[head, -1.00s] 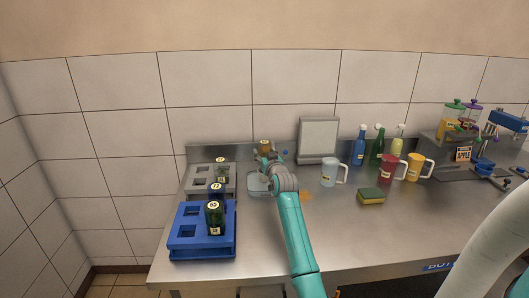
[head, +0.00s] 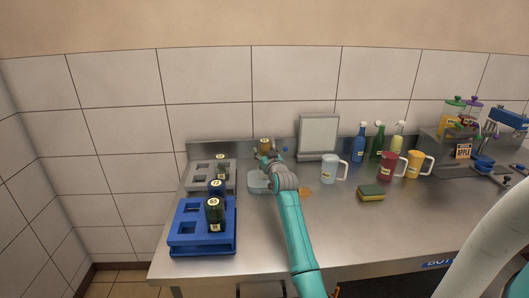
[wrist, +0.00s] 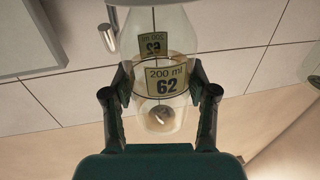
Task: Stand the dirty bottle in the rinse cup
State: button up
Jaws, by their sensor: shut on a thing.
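In the wrist view my gripper (wrist: 160,105) is shut on a clear glass bottle (wrist: 166,55) labelled "200 ml 62". Its fingers press on both sides at label height. A brownish band and a round spot show through the glass. In the head view the bottle's tan end (head: 264,143) shows just above my gripper (head: 265,153), near the back wall. My wrist hides most of the bottle there. A light grey, low basin-like piece (head: 257,187) lies under and left of my wrist. I cannot make out the rinse cup, or whether the bottle touches anything below.
A blue rack (head: 185,240) with dark bottles (head: 214,212) stands front left, a grey rack (head: 193,182) behind it. A grey panel (head: 318,134) stands at the wall. Mugs (head: 334,169), a sponge (head: 371,191) and spray bottles (head: 359,148) are to the right. The front middle counter is clear.

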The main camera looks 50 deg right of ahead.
aim_at(264, 140)
jog(key=shift+f, duration=0.4)
jog(key=o, duration=1.4)
jog(key=shift+c, duration=0.2)
jog(key=shift+r, duration=4.5)
